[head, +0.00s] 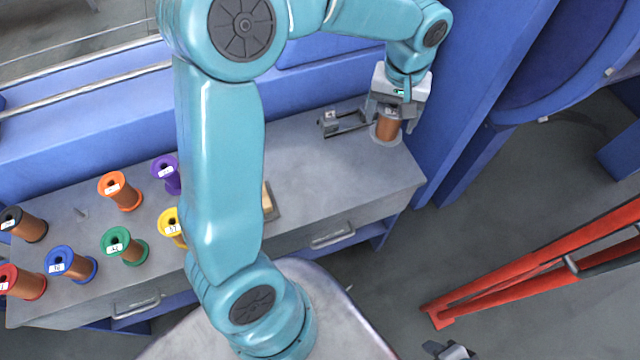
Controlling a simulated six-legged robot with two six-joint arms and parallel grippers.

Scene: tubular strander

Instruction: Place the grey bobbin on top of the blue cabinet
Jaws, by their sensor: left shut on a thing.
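The grey bobbin (388,131), with copper-coloured winding and a pale grey lower flange, is upright at the right end of the grey bench top. My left gripper (391,112) is shut on it from above and hides its upper part. I cannot tell whether its lower flange touches the bench or is just above it. A small part of what looks like my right gripper (448,351) shows at the bottom edge; its jaws are not clear. I cannot pick out a blue cabinet with certainty among the blue structures.
The grey bench (330,185) has drawers in front. Orange (120,191), purple (166,175), green (123,246), yellow (172,226), blue (71,264), red (22,282) and black (24,224) bobbins stand on its left. A small metal fixture (341,123) is beside the gripper. Red beams (550,265) cross the right.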

